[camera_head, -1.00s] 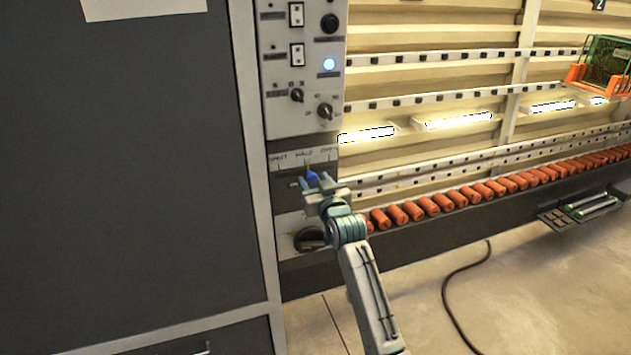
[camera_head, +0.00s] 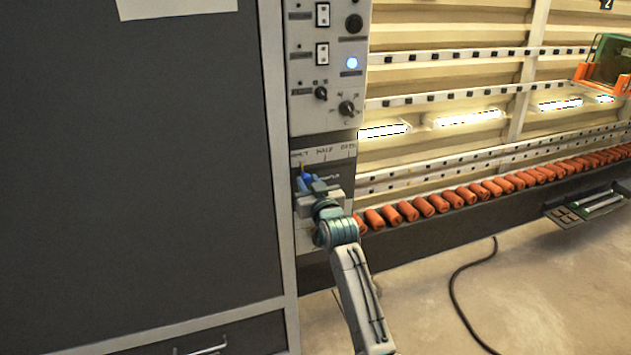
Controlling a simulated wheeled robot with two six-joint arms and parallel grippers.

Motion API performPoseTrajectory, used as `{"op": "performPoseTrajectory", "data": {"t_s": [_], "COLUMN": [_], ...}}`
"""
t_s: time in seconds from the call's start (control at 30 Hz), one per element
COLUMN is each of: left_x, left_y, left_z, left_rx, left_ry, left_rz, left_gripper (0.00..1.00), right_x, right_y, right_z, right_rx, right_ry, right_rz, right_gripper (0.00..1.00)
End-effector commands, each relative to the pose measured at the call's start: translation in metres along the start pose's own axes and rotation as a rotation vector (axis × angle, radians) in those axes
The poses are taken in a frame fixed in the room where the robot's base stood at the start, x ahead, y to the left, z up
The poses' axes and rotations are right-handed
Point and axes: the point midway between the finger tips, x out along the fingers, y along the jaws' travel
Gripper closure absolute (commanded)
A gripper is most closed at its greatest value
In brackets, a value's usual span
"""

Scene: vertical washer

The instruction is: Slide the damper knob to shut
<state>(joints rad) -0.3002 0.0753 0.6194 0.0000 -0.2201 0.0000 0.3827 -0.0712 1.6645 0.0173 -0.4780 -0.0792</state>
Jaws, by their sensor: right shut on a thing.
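The blue damper knob (camera_head: 305,178) sits in the grey slider panel (camera_head: 330,167) on the machine's front. The panel carries the labels SHUT, HALF and OPEN from left to right. The knob stands below the SHUT label, at the left end of the scale, with a small orange mark just above it. My right gripper (camera_head: 313,184) is shut on the knob, coming from below right, and its fingers hide part of the knob and slot. My left gripper is not in view.
Above is a control panel (camera_head: 310,115) with switches, dials and a lit blue button. A large dark cabinet face (camera_head: 140,180) stands close on the left. A row of orange rollers (camera_head: 420,208) runs to the right. A black cable (camera_head: 453,285) lies on the floor.

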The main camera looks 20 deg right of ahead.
Motion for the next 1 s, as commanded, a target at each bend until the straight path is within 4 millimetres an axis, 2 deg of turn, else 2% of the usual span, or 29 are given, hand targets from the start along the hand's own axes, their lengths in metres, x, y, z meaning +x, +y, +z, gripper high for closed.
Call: {"op": "performPoseTrajectory", "data": {"t_s": [0.17,0.23,0.33,0.37,0.43,0.47,0.57,0.77,0.87,1.0], "left_x": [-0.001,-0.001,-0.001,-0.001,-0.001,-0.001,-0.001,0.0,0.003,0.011], "left_y": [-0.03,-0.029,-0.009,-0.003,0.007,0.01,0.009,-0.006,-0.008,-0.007], "left_z": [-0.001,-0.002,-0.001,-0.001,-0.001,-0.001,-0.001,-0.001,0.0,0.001], "left_rx": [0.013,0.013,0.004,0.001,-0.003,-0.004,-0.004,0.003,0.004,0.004], "left_ry": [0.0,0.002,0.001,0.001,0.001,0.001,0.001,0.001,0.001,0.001], "left_rz": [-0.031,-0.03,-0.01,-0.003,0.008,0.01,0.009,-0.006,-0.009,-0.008], "left_gripper": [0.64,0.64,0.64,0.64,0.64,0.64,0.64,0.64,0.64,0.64], "right_x": [0.0,0.0,0.0,0.0,0.0,0.0,0.0,-0.002,-0.009,-0.031], "right_y": [-0.001,-0.002,-0.001,-0.001,-0.001,-0.001,0.0,0.0,0.0,-0.001], "right_z": [0.001,0.001,0.001,0.001,0.001,0.001,0.001,0.001,0.002,0.004], "right_rx": [0.003,0.005,0.003,0.003,0.002,0.002,0.0,-0.001,-0.001,0.0], "right_ry": [-0.001,-0.001,-0.002,-0.002,-0.002,-0.001,-0.001,0.0,0.001,0.0], "right_rz": [-0.002,-0.002,-0.002,-0.002,-0.001,-0.001,-0.001,0.0,0.0,0.0], "right_gripper": [1.0,1.0,1.0,0.68,0.54,0.52,0.52,0.52,0.52,0.52]}}
